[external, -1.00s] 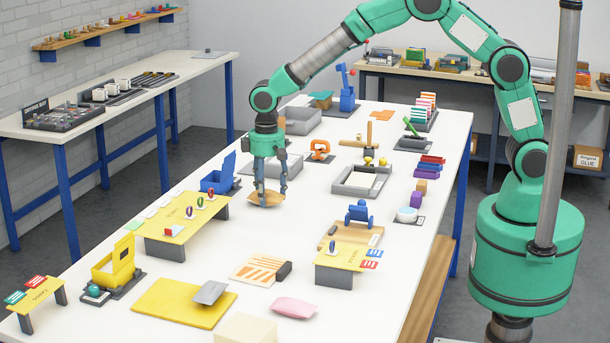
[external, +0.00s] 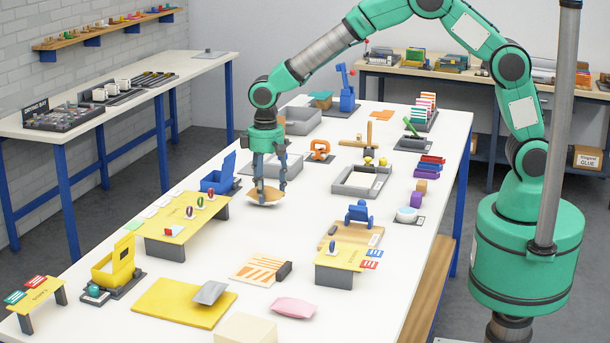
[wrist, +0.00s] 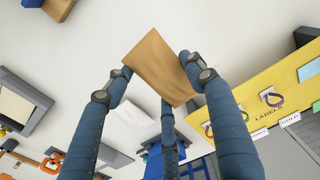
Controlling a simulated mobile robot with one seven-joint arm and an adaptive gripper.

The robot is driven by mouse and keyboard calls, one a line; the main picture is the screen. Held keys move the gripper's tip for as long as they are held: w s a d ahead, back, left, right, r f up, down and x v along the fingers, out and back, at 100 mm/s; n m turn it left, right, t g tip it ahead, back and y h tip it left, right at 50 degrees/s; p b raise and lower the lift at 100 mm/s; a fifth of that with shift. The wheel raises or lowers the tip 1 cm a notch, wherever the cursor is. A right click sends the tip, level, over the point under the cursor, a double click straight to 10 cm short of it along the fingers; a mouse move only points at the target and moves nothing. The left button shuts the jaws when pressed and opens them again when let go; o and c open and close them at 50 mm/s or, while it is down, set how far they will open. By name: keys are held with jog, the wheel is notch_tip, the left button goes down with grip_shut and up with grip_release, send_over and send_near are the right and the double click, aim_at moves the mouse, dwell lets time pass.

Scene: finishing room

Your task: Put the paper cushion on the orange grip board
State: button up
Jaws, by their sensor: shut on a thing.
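The paper cushion (external: 264,197) is a brown, pillow-shaped piece near the middle of the long white table. My gripper (external: 270,188) points down and is shut on it, holding it just above the tabletop with a shadow beneath. In the wrist view, the brown cushion (wrist: 160,68) sits between the blue-grey fingers of my gripper (wrist: 158,72). A pale board with orange stripes (external: 254,268) lies nearer the front of the table, with a dark block at its right end. It looks like the orange grip board, and its striped top is otherwise bare.
A yellow label stand (external: 170,222) is left of the cushion, and a smaller yellow stand (external: 340,257) is right of the striped board. A yellow mat (external: 175,303) and a pink cushion (external: 293,307) lie in front. A grey open tray (external: 345,188) stands to the right.

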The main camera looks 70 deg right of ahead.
notch_tip(320, 180, up, 3)
jog(key=p, duration=0.2)
send_over(265, 267)
jog(key=shift+f+b, duration=0.3)
jog(key=shift+f, duration=2.25)
jog(key=shift+f, duration=0.1)
jog(key=shift+f+b, duration=0.3)
jog(key=shift+f, duration=2.1)
jog(key=shift+f, duration=0.15)
jog(key=o, duration=0.8)
